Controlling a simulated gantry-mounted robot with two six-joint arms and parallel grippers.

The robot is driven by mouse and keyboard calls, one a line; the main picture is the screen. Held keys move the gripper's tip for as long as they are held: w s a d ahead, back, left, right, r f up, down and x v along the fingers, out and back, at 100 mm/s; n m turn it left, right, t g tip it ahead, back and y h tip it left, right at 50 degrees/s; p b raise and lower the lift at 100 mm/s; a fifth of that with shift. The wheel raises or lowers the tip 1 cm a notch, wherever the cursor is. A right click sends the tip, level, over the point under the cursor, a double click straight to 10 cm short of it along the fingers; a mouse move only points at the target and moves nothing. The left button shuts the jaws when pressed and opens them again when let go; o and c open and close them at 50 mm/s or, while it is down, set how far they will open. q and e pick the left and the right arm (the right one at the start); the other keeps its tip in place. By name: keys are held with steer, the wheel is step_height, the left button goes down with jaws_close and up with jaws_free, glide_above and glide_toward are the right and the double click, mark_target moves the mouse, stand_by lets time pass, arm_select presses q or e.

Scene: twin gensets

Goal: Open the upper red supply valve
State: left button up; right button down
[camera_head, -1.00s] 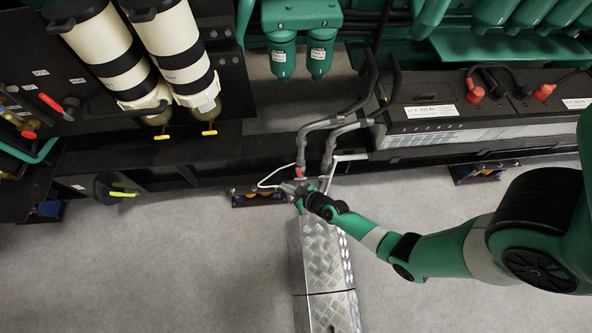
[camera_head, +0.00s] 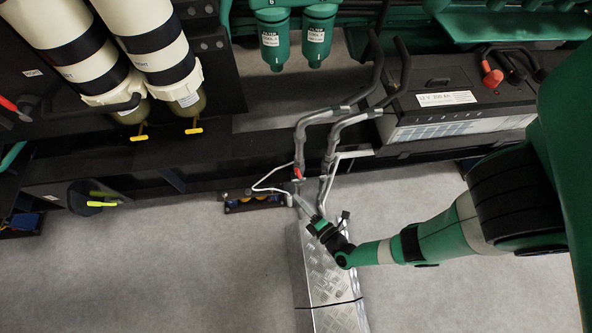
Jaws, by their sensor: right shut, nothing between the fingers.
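A small red valve handle (camera_head: 297,173) sits on the left one of two grey bent pipes (camera_head: 328,150), near their lower end. It is too small to tell its exact turn. My right gripper (camera_head: 301,202) is just below the handle in the picture, apart from it, over the top of the tread-plate channel. Its thin fingers are shut and empty. A red lever (camera_head: 9,104) is partly cut off at the left edge on the dark panel; I cannot tell which valve it belongs to. My left gripper is out of view.
White thin pipes (camera_head: 270,186) flank the grey pipes. A black battery case (camera_head: 455,105) stands at the right. Cream cylinders (camera_head: 155,45) and a yellow-green lever (camera_head: 101,204) are at the left. The grey floor (camera_head: 170,270) is clear at lower left.

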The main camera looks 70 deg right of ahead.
mark_target(299, 174)
arm_select(q)
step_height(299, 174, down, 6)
steer(key=b, duration=0.5)
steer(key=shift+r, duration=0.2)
arm_select(e)
steer(key=w+d, duration=0.3)
steer(key=d, duration=0.4)
steer(key=shift+w, duration=0.2)
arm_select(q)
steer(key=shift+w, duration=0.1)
arm_select(e)
steer(key=shift+s, duration=0.1)
